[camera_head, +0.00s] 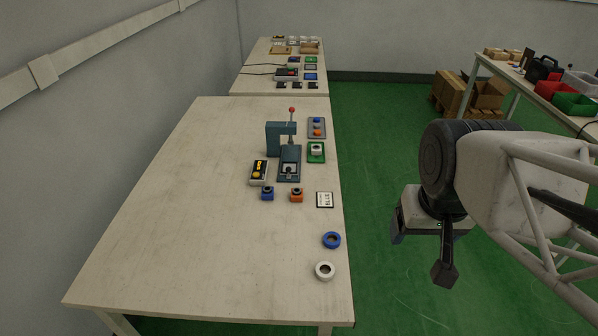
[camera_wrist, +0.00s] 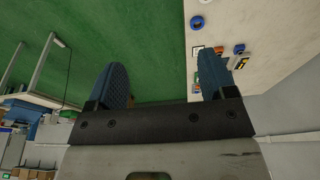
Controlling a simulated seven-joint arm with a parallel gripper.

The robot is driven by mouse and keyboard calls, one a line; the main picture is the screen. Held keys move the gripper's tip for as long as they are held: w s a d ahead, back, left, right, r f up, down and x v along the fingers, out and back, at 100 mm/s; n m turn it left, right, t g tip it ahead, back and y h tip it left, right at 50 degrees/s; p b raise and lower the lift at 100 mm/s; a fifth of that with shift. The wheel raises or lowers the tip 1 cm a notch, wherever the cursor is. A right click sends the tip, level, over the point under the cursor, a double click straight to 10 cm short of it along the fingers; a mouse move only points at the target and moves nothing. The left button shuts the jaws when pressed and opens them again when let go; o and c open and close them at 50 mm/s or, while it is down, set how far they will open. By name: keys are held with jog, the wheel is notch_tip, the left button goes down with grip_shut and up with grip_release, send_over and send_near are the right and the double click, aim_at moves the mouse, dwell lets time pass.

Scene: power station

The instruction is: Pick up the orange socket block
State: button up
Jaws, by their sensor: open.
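The orange socket block (camera_head: 296,195) sits upright on the near table, right of a blue socket block (camera_head: 267,193) and in front of the grey press (camera_head: 289,165). It has a dark round opening on top. My gripper (camera_head: 421,255) is open and empty, off to the right of the table over the green floor, well apart from the block. In the wrist view my gripper's two fingers (camera_wrist: 164,78) are spread wide, with nothing between them but floor. A small orange patch beside the right finger there is too small to make out surely.
A yellow-and-black device (camera_head: 258,172) stands behind the blue block. The left part of the table (camera_head: 170,220) is clear.

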jog(key=w+a+f, duration=0.2)
jog(key=w+a, duration=0.1)
jog(key=w, duration=1.2)
jog(key=t, duration=0.2)
send_near(297, 190)
jog(key=f, duration=0.2)
jog(key=shift+w, duration=0.55)
jog(key=shift+f, duration=0.1)
jog(key=shift+x, duration=1.25)
jog(key=shift+a+f, duration=0.1)
jog(key=shift+x, duration=2.55)
